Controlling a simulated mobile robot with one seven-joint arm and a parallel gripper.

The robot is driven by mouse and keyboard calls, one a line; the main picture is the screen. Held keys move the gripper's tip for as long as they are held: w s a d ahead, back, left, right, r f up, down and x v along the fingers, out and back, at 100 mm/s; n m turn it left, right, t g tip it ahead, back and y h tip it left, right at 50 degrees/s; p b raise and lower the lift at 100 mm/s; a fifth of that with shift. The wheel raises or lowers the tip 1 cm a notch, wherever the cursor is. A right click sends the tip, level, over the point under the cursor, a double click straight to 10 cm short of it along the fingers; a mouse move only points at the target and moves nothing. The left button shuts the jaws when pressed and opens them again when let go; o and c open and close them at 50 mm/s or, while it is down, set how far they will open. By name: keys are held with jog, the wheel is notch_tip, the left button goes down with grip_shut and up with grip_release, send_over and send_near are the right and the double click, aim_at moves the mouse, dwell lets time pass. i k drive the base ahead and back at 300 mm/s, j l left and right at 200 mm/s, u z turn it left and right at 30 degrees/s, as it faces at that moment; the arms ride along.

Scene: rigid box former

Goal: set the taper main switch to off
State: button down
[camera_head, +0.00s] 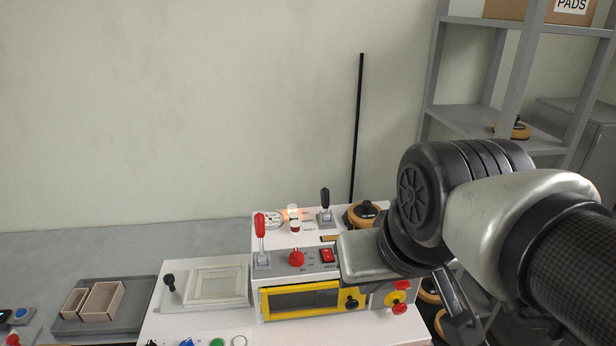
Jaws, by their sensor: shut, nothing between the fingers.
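A white machine panel holds several controls, and no label I can read says which one is the taper main switch. A red-and-yellow switch (397,297) is on the machine's front right, partly covered by my arm.
A red-handled lever (260,238) and a black-handled lever (325,205) stand up from the machine. A tape roll (364,213) lies at its back right. A grey tray (104,322) with cardboard boxes is at left. Grey shelving (468,60) stands behind my arm.

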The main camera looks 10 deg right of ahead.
aim_at(403, 285)
jog(key=k+l+z, duration=0.15)
jog(key=k+z, duration=0.35)
jog(key=k, duration=0.5)
jog(key=i+l+z, duration=0.55)
jog(key=i+l, duration=0.1)
jog(key=i, duration=0.05)
